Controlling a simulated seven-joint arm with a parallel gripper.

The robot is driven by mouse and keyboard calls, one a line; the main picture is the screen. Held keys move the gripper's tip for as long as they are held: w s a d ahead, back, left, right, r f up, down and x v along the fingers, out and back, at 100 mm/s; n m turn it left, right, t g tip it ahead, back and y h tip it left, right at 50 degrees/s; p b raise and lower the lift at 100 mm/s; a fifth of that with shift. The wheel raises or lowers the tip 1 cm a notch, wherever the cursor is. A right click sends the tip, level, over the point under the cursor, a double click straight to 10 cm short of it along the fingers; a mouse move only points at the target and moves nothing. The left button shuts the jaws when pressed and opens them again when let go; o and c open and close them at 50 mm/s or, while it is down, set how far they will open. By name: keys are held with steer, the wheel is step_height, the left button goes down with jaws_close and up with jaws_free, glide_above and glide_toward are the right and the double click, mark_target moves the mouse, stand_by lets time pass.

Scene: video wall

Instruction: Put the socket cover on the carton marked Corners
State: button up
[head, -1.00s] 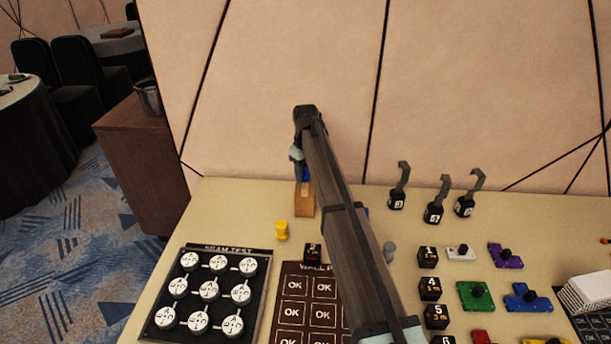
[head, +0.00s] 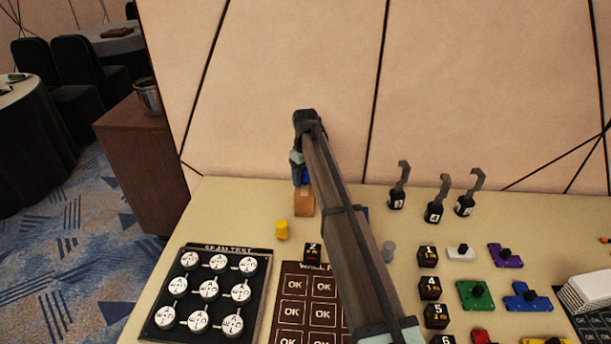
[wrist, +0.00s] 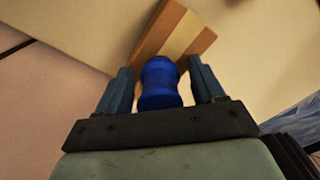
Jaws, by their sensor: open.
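A blue spool-shaped piece, which I take to be the socket cover, stands between my fingers in the wrist view (wrist: 160,84); a bit of it shows beside my gripper in the head view. My gripper (wrist: 160,88) is open, with a gap on each side of the blue piece. In the head view my gripper (head: 302,178) is just above a small brown carton (head: 304,204) near the wall. The carton, with a paler stripe, lies beyond the blue piece in the wrist view (wrist: 150,38). I cannot read a marking on it, nor tell whether the blue piece touches it.
A yellow spool-shaped piece (head: 282,230) stands to the front left of the carton. A black block (head: 313,252), a board of white discs (head: 205,292) and an OK board (head: 306,318) are nearer. Hooked weights (head: 434,212) stand to the right. The wall is close behind.

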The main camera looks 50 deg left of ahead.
step_height(320, 180, up, 12)
steer(key=shift+r, duration=0.15)
stand_by(0.5)
